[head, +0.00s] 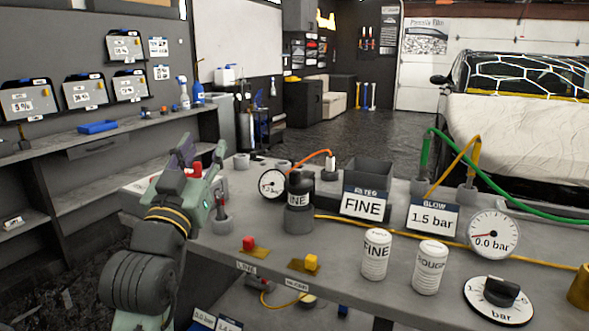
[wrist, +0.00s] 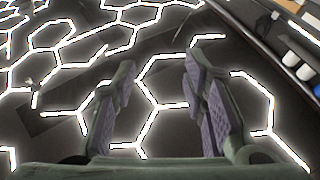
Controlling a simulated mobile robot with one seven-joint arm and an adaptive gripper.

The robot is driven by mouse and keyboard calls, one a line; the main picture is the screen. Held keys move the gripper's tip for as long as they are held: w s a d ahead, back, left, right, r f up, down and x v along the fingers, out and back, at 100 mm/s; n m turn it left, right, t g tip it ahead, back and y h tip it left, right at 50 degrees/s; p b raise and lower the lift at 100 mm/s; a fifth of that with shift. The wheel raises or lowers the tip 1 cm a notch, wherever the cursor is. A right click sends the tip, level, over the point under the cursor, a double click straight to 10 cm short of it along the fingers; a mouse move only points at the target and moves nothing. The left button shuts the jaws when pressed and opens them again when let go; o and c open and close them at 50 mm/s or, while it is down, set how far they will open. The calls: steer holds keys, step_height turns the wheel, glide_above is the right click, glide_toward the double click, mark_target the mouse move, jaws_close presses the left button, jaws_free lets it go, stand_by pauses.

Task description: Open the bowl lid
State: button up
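A dark cylinder with a black cap and a partly visible label ending "INE" (head: 298,200) stands upright on the grey bench, right of my gripper; it looks like the filter bowl with its lid on, but I cannot tell for sure. My gripper (head: 188,152) is raised at the bench's left end, fingers pointing up, apart from the cylinder. In the wrist view my gripper (wrist: 158,95) has its two fingers spread with nothing between them. That view shows hexagonal ceiling lights, and no bowl.
A gauge (head: 272,184) stands close left of the cylinder. A "FINE" sign (head: 364,205) and grey bin (head: 368,174) are to its right. White canisters (head: 376,254) (head: 430,267), a 0.0 bar gauge (head: 493,235) and a knob (head: 500,292) are farther right.

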mark_target(292, 174)
steer(key=w+d+f+m+g+h, duration=0.4)
steer(key=d+f+g, duration=0.4)
steer(key=d, duration=0.4)
steer(key=shift+n+t+h, duration=0.3)
steer(key=shift+t, duration=0.4)
steer(key=p+x, duration=0.1)
steer(key=x, duration=0.2)
steer(key=f+p+x, duration=0.1)
steer(key=x, duration=0.2)
steer(key=p+x, duration=0.1)
steer(key=x, duration=0.3)
steer(key=shift+f+p, duration=0.15)
steer(key=shift+p, duration=0.15)
steer(key=shift+c, duration=0.4)
jaws_close()
